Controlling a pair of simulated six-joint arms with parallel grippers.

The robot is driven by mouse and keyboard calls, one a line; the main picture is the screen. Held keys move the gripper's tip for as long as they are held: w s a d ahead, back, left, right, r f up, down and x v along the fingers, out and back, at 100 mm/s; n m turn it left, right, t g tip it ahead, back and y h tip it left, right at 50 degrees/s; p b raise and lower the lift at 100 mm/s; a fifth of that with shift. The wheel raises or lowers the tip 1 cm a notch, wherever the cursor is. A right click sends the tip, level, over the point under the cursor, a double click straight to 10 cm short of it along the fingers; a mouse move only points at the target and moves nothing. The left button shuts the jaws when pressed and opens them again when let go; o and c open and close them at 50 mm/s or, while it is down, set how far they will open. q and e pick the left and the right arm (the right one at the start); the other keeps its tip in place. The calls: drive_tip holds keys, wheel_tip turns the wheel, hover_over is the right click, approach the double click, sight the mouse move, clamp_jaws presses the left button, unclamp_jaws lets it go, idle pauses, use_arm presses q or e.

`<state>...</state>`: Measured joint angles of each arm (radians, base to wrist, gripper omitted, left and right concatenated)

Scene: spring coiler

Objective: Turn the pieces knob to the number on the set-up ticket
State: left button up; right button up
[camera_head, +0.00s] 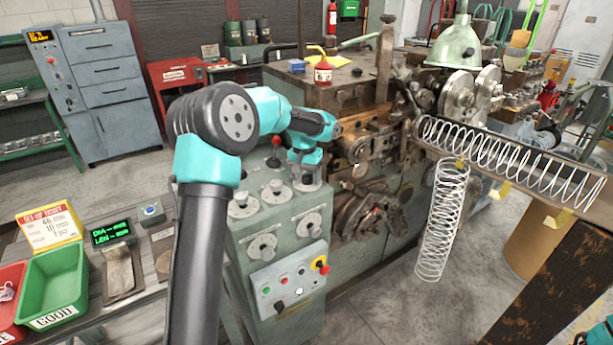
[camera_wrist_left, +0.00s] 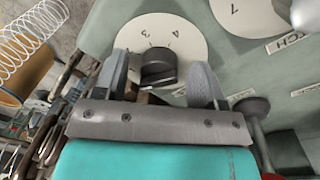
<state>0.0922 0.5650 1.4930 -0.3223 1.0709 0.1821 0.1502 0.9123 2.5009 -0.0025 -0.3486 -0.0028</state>
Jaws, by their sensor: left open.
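The set-up ticket (camera_head: 50,226) stands at the left with a yellow border; its lines are small, with figures that look like 46, 10 and 1. My left gripper (camera_head: 308,175) is over the far right dial of the green control panel (camera_head: 285,222). In the left wrist view the open left gripper (camera_wrist_left: 160,75) has its fingers on either side of a dark knob (camera_wrist_left: 158,65), with gaps showing. The knob's white dial (camera_wrist_left: 182,36) shows a 3 and a 4; its label is hidden, so I cannot tell whether it is the pieces knob.
Other dials (camera_head: 243,205) and a red-tipped lever (camera_head: 275,150) stand close to my left gripper. A green bin (camera_head: 55,280) is at the left; a coiled spring (camera_head: 510,160) lies in a chute at the right.

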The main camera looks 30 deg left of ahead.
use_arm(q)
drive_tip(key=shift+c, duration=0.2)
drive_tip(key=c, duration=0.9)
drive_tip(key=shift+o, duration=0.2)
drive_tip(key=shift+m, duration=0.4)
drive_tip(key=m, duration=0.4)
drive_tip(key=shift+a+m, duration=0.1)
drive_tip(key=shift+m, duration=1.9)
drive_tip(key=shift+r, duration=0.1)
drive_tip(key=o, duration=0.9)
